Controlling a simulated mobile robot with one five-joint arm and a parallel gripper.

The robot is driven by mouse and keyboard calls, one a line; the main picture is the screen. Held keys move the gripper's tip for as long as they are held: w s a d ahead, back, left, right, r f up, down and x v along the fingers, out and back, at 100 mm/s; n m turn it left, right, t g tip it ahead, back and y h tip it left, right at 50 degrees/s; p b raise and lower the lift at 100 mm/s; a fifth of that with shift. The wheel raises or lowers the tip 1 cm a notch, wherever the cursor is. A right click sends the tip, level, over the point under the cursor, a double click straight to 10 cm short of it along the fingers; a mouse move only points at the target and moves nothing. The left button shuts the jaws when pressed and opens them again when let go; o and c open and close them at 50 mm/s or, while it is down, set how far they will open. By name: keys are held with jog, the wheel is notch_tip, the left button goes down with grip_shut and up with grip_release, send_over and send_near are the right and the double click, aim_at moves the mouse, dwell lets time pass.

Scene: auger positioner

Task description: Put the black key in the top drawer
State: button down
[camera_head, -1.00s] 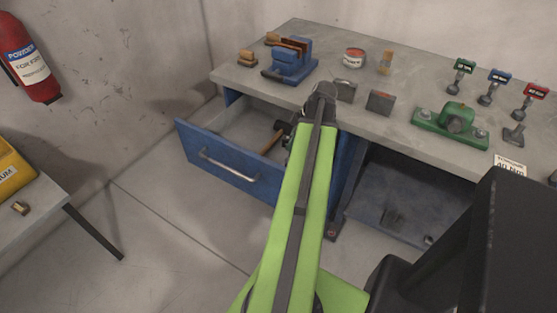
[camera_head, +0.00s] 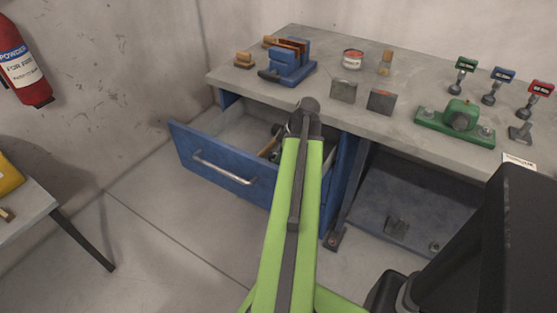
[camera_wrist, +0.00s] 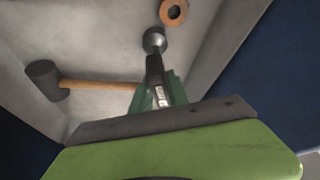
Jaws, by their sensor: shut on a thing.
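The top drawer (camera_head: 222,170) is blue and pulled open under the left end of the bench. In the wrist view its pale inside (camera_wrist: 218,55) lies below my gripper (camera_wrist: 160,92). My gripper is shut on the black key (camera_wrist: 154,68), which has a dark shaft, a rounded grey end and a white label by the green jaws. The key's rounded end points into the drawer; I cannot tell whether it touches the floor.
A mallet (camera_wrist: 95,84) with a wooden handle lies in the drawer, left of the key. A brown ring (camera_wrist: 173,12) lies beyond the key's end. On the bench (camera_head: 400,125) stand a blue vise (camera_head: 290,65), a green fixture (camera_head: 458,118) and colour-tagged keys (camera_head: 463,75).

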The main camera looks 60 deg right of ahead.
jog(key=shift+f, duration=0.2)
jog(key=c, duration=1.3)
grip_release()
jog(key=shift+r, duration=0.15)
jog(key=shift+r, duration=0.2)
jog(key=p+v, duration=1.1)
jog(key=shift+s+r, duration=0.2)
jog(key=shift+r, duration=0.2)
